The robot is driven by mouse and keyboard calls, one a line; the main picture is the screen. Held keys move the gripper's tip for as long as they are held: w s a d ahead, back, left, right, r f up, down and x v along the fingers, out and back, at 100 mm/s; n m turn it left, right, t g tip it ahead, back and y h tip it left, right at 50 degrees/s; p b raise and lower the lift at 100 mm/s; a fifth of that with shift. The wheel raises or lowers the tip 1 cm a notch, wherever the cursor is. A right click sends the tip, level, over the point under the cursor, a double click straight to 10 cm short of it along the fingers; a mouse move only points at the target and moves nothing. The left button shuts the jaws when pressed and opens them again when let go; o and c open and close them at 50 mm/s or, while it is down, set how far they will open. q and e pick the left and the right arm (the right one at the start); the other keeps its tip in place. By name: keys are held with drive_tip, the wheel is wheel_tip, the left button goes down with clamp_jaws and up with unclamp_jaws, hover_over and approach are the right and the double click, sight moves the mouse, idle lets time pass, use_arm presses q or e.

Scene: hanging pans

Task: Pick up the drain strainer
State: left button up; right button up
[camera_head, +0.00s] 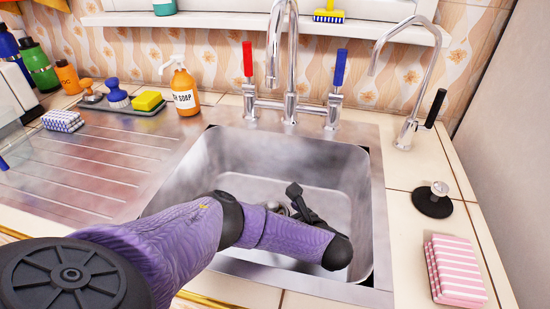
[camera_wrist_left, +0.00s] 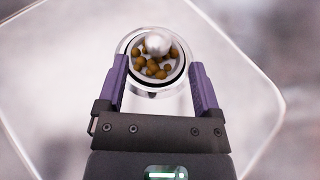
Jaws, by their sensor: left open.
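The drain strainer (camera_wrist_left: 158,44) shows in the left wrist view as a round metal cup with a shiny knob in the middle and several brown bits around it. It sits at the sink bottom. My left gripper (camera_wrist_left: 158,66) is open, its two purple fingers apart on either side of the strainer's near part, with nothing held. I cannot tell whether the fingers touch it. In the head view my left gripper (camera_head: 298,203) is down inside the sink (camera_head: 215,165), and my purple arm hides most of the drain area. My right gripper is not in view.
A tall faucet (camera_head: 290,60) with red and blue handles stands behind the sink, and a thinner tap (camera_head: 408,125) at its right. A soap bottle (camera_head: 182,88) stands at the back left.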

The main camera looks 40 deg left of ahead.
sight(276, 209)
use_arm(q)
drive_tip(key=b+x, duration=0.1)
drive_tip(key=x, duration=0.2)
drive_tip(key=f+b+x, duration=0.1)
drive_tip(key=b+x, duration=0.1)
drive_tip(key=x, duration=0.1)
drive_tip(key=shift+s, duration=0.2)
drive_tip(key=shift+a, duration=0.1)
drive_tip(key=shift+r, duration=0.2)
drive_tip(key=shift+c, duration=1.3)
drive_tip(key=c, duration=0.7)
clamp_jaws()
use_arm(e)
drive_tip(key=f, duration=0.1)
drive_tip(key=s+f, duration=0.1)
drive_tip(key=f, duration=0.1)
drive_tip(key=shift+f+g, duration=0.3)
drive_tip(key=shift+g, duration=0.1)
